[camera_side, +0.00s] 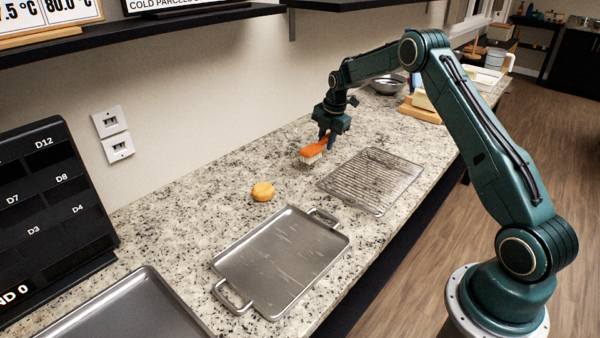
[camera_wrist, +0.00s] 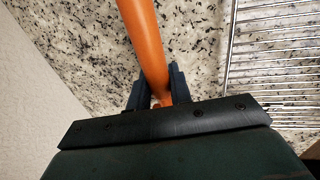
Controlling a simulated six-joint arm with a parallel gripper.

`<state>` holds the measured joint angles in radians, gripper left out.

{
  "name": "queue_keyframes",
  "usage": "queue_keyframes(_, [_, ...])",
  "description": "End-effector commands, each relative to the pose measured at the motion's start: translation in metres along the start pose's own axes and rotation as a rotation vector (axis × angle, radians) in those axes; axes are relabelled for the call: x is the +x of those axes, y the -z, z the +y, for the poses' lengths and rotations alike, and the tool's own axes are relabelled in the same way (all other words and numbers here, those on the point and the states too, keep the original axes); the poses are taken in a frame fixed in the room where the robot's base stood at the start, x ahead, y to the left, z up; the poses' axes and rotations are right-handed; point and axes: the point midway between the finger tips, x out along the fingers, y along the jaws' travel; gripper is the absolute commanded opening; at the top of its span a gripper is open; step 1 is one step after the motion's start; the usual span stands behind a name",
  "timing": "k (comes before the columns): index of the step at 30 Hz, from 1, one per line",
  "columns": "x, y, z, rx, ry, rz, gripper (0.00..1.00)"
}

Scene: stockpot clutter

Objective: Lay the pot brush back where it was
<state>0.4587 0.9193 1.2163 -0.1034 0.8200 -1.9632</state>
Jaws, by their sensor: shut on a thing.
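The pot brush has an orange head and handle with pale bristles facing down. In the side view the brush (camera_side: 312,151) is held at or just above the granite counter, left of the wire rack; I cannot tell whether the bristles touch the counter. My gripper (camera_side: 327,137) points down and is shut on the brush's handle. In the wrist view the orange handle (camera_wrist: 146,45) runs up between the two dark fingers of my gripper (camera_wrist: 158,88). The brush head is out of the wrist view.
A wire rack (camera_side: 373,180) lies right of the brush; it also shows in the wrist view (camera_wrist: 275,60). A yellow sponge-like round (camera_side: 262,191) and a metal tray with handles (camera_side: 283,262) are nearer. A bowl (camera_side: 388,84) stands behind. Bare counter surrounds the brush.

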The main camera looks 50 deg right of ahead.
Motion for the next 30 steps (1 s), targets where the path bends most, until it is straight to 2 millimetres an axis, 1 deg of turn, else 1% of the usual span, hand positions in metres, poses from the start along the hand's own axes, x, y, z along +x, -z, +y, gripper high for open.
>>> queue_keyframes(6, [0.016, 0.001, -0.003, 0.0, 0.001, 0.0, 0.0])
queue_keyframes(15, [0.032, 0.001, -0.006, 0.0, 0.0, 0.0, 0.0])
queue_keyframes(21, [0.036, 0.001, -0.007, 0.0, -0.001, -0.001, 0.0])
queue_keyframes(29, [0.036, 0.001, -0.007, 0.0, -0.001, -0.001, 0.0])
queue_keyframes(30, [0.036, 0.001, -0.007, 0.0, -0.001, -0.001, 0.23])
